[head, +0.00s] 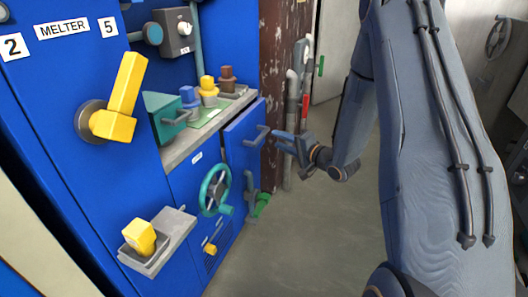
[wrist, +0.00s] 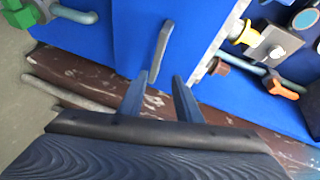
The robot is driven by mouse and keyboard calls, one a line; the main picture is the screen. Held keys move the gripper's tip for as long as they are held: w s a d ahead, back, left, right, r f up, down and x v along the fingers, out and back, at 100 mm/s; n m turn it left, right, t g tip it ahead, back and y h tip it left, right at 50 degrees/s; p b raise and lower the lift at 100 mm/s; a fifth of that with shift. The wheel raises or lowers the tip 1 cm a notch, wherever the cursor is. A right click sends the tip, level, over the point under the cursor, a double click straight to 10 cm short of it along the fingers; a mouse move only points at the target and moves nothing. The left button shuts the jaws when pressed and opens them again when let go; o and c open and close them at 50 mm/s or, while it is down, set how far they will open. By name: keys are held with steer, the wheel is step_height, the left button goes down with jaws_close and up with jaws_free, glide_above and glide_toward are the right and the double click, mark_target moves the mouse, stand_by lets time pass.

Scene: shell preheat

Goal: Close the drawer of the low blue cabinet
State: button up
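The low blue cabinet (head: 183,187) stands left of centre in the head view, with a grey top. A blue front (head: 240,150) with a grey bar handle (head: 262,134) is at its right end. This front seems to stand out from the panel beside it; how far is hard to tell. In the wrist view the blue front (wrist: 190,25) fills the top middle, and its handle (wrist: 160,50) lies just beyond my fingertips. My gripper (head: 283,142) is open and empty beside the handle, apparently not touching it. The two spread fingers also show in the wrist view (wrist: 161,88).
A teal handwheel (head: 215,190) and a grey ledge with a yellow block (head: 140,236) stick out from the blue front. Colored knobs (head: 208,90) stand on the cabinet top. Pipes (head: 292,120) run beside a brown post (head: 282,60). Grey floor (head: 310,230) is clear.

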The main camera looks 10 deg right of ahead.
mark_target(263, 137)
steer(key=w+a+b, duration=0.1)
steer(key=w, duration=0.1)
steer(key=w+a+f+m+y+b, duration=0.1)
steer(key=w, duration=0.1)
steer(key=w+a+f+y+b, duration=0.1)
steer(key=w+a, duration=0.1)
steer(key=shift+w+a+f+t+b, duration=0.1)
steer(key=shift+w+f+t+b, duration=0.2)
steer(key=shift+t, duration=0.1)
steer(key=shift+c, duration=0.4)
jaws_close()
